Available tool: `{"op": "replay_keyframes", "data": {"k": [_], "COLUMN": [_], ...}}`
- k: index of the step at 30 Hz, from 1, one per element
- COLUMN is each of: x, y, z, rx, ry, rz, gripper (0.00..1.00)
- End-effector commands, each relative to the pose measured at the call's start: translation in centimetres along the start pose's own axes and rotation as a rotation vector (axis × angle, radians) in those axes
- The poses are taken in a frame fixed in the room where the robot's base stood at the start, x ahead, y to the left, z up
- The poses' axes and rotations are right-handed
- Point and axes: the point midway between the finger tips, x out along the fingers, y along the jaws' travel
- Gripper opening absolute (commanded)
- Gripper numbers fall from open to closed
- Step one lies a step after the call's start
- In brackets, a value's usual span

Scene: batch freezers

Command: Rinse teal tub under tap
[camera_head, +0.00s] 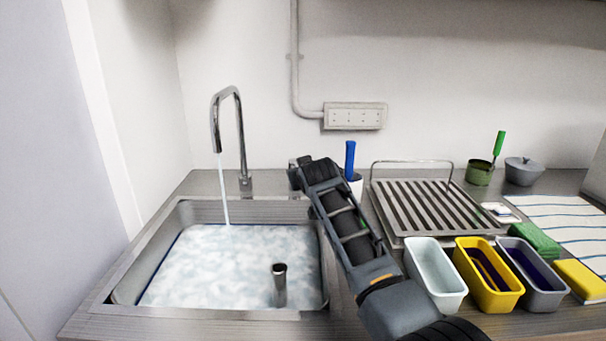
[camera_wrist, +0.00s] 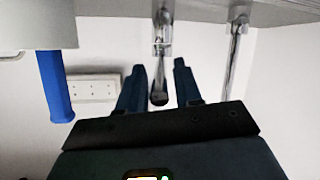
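The chrome tap (camera_head: 238,140) stands behind the sink, and a thin stream of water (camera_head: 222,190) runs from its spout. The sink (camera_head: 120,295) holds pale, foamy-looking water. No plainly teal tub shows; a pale tub with a faint blue-green tint (camera_head: 435,275) stands on the counter at right, empty. My gripper (camera_head: 300,172) is over the counter behind the sink's right corner, away from the tubs. In the wrist view its two fingers (camera_wrist: 157,88) are apart, with a dark-tipped chrome lever (camera_wrist: 160,60) showing between them; whether they touch it I cannot tell.
A yellow tub (camera_head: 490,275) and a grey tub (camera_head: 535,275) with dark contents stand beside the pale one. A slatted drain rack (camera_head: 385,215) is behind them. A blue handle (camera_head: 350,160) stands close right of my gripper. A short pipe (camera_head: 280,285) rises from the sink.

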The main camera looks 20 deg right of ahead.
Motion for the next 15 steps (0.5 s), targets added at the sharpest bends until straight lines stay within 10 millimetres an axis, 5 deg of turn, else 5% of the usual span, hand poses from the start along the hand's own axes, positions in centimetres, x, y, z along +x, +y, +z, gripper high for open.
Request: {"op": "replay_keyframes", "data": {"k": [15], "x": [-1.1], "y": [0.0], "z": [0.0], "rx": [0.001], "ry": [0.000], "rz": [0.001], "gripper": [0.42]}}
